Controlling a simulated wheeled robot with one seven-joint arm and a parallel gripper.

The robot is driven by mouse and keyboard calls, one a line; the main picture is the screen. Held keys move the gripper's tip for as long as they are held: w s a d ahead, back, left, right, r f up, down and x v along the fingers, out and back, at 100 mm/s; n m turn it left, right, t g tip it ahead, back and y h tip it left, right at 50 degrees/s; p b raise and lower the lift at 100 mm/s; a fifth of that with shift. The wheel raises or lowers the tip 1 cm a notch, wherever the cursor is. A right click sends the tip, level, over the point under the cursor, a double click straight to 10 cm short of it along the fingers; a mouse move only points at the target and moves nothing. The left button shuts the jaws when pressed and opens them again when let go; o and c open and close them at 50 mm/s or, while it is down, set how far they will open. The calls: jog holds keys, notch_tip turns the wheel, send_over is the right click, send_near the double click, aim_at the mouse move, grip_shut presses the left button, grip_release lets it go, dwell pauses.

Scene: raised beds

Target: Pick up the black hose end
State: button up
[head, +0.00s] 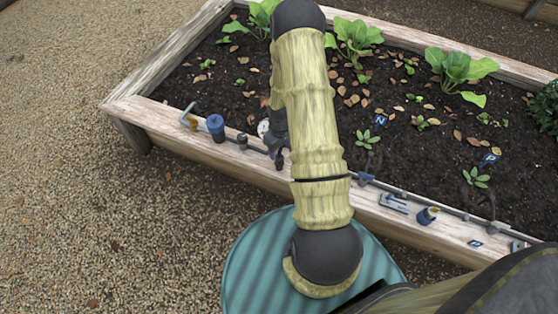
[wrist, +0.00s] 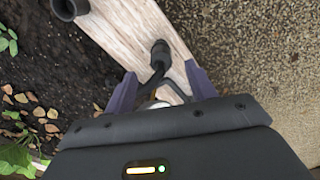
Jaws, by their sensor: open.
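In the wrist view, the black hose end (wrist: 160,52) lies over the pale wooden rim of the raised bed. Its thin dark hose runs back toward my gripper. My gripper (wrist: 160,72) is open, with one purple finger on each side of the hose. The end itself shows just beyond the fingertips, and nothing is held. Whether the fingers touch the hose I cannot tell. In the head view, my arm hides most of the gripper and I cannot make out the hose end.
The bed's front rim (head: 392,222) carries a blue cylinder (head: 215,125), a grey metal fitting (head: 395,203) and a dark blue cup-like piece (head: 427,215). Another dark cylinder (wrist: 68,8) shows in the wrist view. A teal ribbed drum (head: 250,272) stands before the bed. Gravel at left is open.

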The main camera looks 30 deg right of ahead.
aim_at(279, 156)
jog(key=shift+a, duration=0.1)
jog(key=f, duration=0.2)
jog(key=f+b, duration=0.1)
jog(key=f, duration=0.1)
jog(key=shift+w+f, duration=0.1)
jog(key=shift+w, duration=0.2)
jog(key=shift+s+f, duration=0.1)
jog(key=shift+f, duration=0.4)
jog(key=c, duration=1.1)
notch_tip(279, 156, up, 10)
jog(key=p, duration=0.1)
jog(key=shift+p, duration=0.4)
